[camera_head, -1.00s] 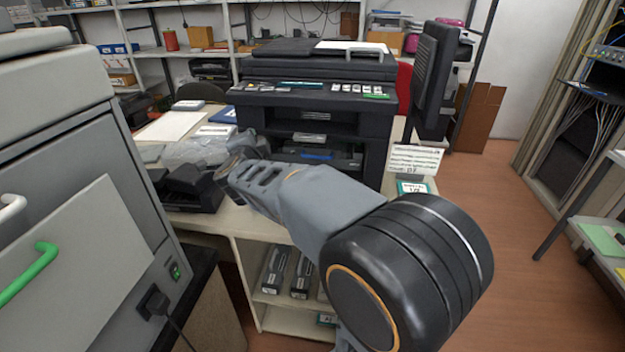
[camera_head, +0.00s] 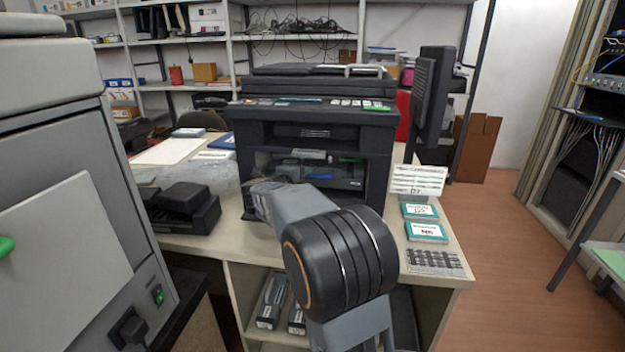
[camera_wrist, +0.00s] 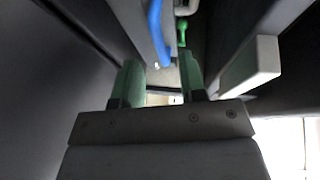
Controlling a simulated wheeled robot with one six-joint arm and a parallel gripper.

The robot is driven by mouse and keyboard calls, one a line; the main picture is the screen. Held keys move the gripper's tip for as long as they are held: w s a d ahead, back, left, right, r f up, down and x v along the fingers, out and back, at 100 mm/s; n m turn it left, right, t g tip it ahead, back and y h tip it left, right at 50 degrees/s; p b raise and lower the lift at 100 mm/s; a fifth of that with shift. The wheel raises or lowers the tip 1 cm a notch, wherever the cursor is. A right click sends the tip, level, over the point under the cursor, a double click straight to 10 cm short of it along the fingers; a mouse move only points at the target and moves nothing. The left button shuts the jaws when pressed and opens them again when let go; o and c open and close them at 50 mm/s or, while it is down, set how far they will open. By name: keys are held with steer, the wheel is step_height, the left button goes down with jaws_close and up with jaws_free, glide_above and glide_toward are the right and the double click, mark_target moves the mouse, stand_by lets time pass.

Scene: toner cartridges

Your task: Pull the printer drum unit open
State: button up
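The black printer (camera_head: 315,116) stands on the table with its front bay open. A dark unit with a blue part (camera_head: 320,176) shows inside the bay. My arm reaches to the front of that bay and hides its lower left; my gripper is hidden in the head view. In the wrist view my gripper (camera_wrist: 160,78) has its two green-grey fingers apart, with nothing visible between their tips. A blue bar (camera_wrist: 159,35), apparently the drum unit's handle, lies ahead of the fingers, roughly in line with the gap. Contact cannot be told. A green knob (camera_wrist: 182,29) shows beyond.
A pale block (camera_wrist: 250,67) is close to the right of the fingers, and dark walls flank both sides. A black device (camera_head: 184,207) sits left of the printer. A grey machine (camera_head: 70,200) stands at left. Small boxes (camera_head: 426,231) lie on the table's right.

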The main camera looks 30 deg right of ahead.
mark_target(313, 175)
steer(key=shift+x, duration=2.1)
jaws_close()
